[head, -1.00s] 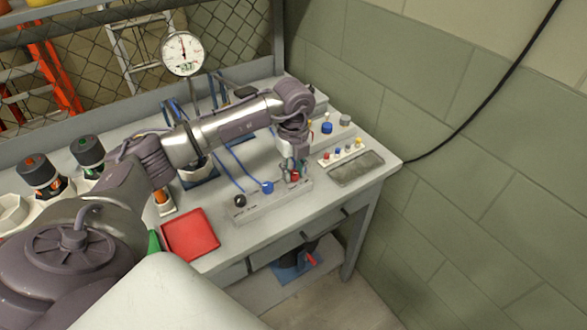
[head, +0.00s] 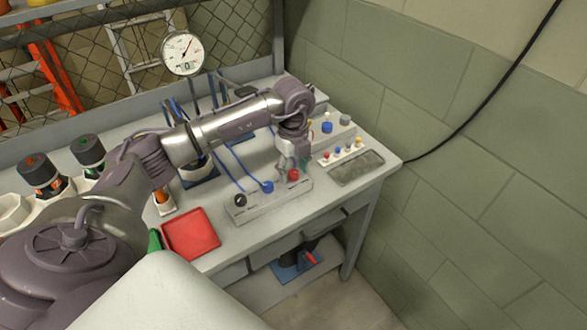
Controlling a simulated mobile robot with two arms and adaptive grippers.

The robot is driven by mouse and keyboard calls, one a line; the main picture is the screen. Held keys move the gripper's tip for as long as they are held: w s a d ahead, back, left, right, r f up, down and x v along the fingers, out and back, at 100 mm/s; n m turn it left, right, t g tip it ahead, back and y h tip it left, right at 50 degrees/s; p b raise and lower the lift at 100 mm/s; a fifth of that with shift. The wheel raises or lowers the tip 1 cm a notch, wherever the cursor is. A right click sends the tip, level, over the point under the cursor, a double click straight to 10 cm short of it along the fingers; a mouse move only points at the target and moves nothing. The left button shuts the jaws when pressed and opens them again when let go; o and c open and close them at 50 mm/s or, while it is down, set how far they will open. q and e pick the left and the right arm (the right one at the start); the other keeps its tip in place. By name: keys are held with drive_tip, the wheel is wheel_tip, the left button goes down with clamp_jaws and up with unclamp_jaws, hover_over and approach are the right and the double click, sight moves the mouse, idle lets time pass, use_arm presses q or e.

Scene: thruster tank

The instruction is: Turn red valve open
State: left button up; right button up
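The red valve knob (head: 293,174) sits at the right end of a low grey panel block (head: 255,208) on the workbench, in the head view. A blue knob (head: 267,187) and a black knob (head: 240,200) are on the same block. My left gripper (head: 284,168) points down just left of and behind the red knob. Its fingers are small and partly merge with the background, so their opening is unclear. The knob's top shows uncovered. A round dial gauge (head: 182,54) stands behind, its needle pointing up and right. My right gripper is out of view.
A red tray (head: 191,234) lies at the bench front. Two dark-capped bottles (head: 88,152) stand left. A red handle (head: 311,258) shows under the bench. A block wall bounds the right side.

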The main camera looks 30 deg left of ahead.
sight(294, 172)
use_arm(q)
wheel_tip(294, 172, up, 12)
idle(0.6)
idle(0.5)
